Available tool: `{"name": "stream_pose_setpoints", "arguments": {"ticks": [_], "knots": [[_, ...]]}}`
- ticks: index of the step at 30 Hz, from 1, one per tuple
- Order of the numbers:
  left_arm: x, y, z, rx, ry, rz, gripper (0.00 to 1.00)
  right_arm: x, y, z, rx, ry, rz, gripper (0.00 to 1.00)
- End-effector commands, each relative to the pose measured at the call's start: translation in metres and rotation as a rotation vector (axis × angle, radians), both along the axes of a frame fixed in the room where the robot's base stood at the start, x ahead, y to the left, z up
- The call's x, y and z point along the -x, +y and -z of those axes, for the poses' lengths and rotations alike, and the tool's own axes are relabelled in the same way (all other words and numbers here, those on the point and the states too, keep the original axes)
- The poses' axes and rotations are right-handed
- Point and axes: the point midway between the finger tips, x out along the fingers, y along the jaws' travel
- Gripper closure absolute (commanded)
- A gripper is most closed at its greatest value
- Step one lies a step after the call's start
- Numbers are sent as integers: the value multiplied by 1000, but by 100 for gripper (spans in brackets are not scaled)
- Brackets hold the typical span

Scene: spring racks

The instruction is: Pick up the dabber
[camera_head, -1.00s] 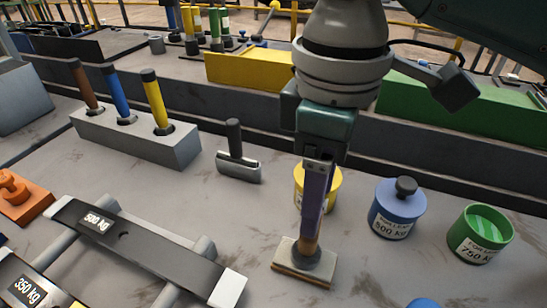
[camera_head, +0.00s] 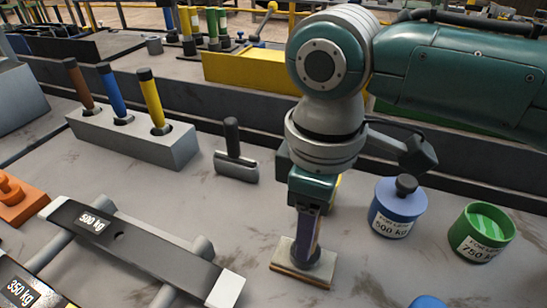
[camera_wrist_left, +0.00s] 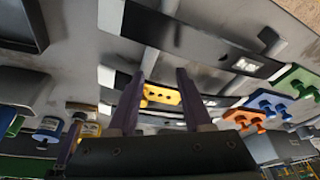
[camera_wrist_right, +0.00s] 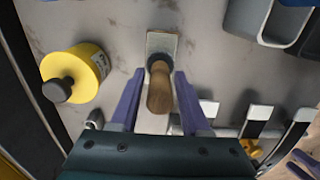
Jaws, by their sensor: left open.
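The dabber (camera_head: 302,266) stands upright on the grey table, with a flat rectangular pad and a wooden handle. Its pad (camera_wrist_right: 161,43) and round handle (camera_wrist_right: 160,90) show in the right wrist view. My right gripper (camera_head: 308,238) is above the pad, pointing down, with its purple fingers on either side of the handle. In the right wrist view the right gripper (camera_wrist_right: 158,72) is open, with narrow gaps beside the handle. The handle is mostly hidden in the head view.
A yellow pot (camera_wrist_right: 88,66) is close beside my right gripper. Blue (camera_head: 397,208) and green (camera_head: 481,232) pots stand to the right. A spring rack frame (camera_head: 130,250) lies at front left.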

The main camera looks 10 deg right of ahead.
Motion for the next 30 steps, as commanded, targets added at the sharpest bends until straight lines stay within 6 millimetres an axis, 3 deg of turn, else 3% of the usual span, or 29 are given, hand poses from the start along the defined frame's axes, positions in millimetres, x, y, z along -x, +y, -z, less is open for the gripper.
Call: {"name": "stream_pose_setpoints", "arguments": {"ticks": [1, 12, 25, 30], "knots": [[0, 0, 0, 1, 0, -1, 50, 0, 0, 0, 0, 0, 0, 60], [0, 0, 0, 1, 1, 0, 50, 0, 0, 0, 0, 0, 0, 100], [0, 2, 0, -9, 2, 7, 50, 0, 0, -1, -1, -1, 0, 100], [1, 2, -2, -10, 2, 7, 50, 0, 0, -10, -2, -1, 0, 100]]}}
